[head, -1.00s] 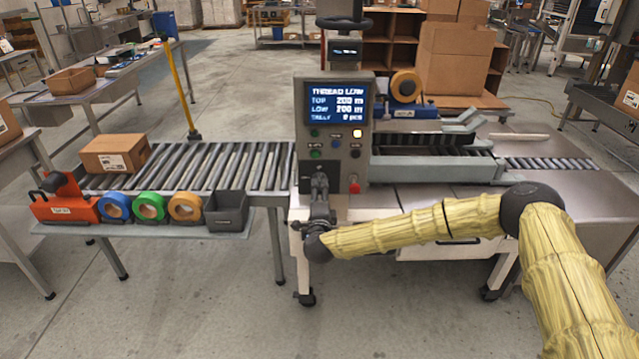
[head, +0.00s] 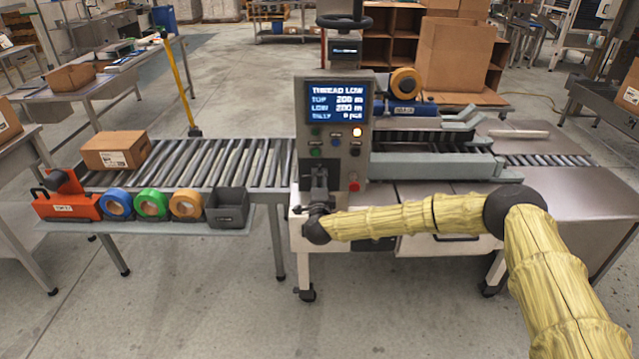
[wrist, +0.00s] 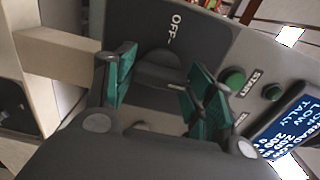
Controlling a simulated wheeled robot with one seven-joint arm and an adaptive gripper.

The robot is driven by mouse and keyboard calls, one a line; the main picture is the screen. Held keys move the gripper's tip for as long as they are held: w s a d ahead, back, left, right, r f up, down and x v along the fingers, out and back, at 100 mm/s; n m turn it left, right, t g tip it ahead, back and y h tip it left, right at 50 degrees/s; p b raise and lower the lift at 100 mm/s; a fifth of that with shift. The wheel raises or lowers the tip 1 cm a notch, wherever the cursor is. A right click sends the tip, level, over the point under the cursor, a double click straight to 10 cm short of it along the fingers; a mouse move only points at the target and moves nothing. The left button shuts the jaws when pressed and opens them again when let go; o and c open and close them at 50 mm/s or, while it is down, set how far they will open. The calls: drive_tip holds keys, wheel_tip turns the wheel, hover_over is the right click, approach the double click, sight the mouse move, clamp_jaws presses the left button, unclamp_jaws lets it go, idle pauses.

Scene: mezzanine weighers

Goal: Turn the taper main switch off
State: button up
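The main switch (wrist: 158,70) is a dark rotary knob on a dark plate, seen in the wrist view with the label "OFF" beside it. My gripper (wrist: 158,82) has its two green-padded fingers apart, one on each side of the knob's near part. I cannot tell whether either pad touches the knob. The knob's lower part is hard to make out between the fingers. In the head view my gripper (head: 319,182) is at the lower left of the taper's control panel (head: 333,120) and hides the switch. The panel's screen is lit and reads "THREAD LOW".
Green START button (wrist: 234,80) and another button lie close to the right finger. A red button (head: 354,185) sits at the panel's lower right. A roller conveyor (head: 215,165) with a carton (head: 115,152) is at left. Tape rolls and a grey bin (head: 227,207) stand in front.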

drive_tip(key=c, duration=0.4)
drive_tip(key=shift+o, duration=0.2)
drive_tip(key=shift+n, duration=0.3)
drive_tip(key=n+b, duration=0.2)
drive_tip(key=n, duration=0.1)
drive_tip(key=shift+n, duration=0.4)
drive_tip(key=n+b, duration=0.1)
drive_tip(key=n, duration=0.3)
drive_tip(key=shift+n+b, duration=0.3)
drive_tip(key=shift+b, duration=0.05)
drive_tip(key=n+b, duration=0.1)
drive_tip(key=n, duration=0.3)
drive_tip(key=shift+f+n+b, duration=0.1)
drive_tip(key=shift+n+b, duration=0.75)
drive_tip(key=shift+n, duration=1.55)
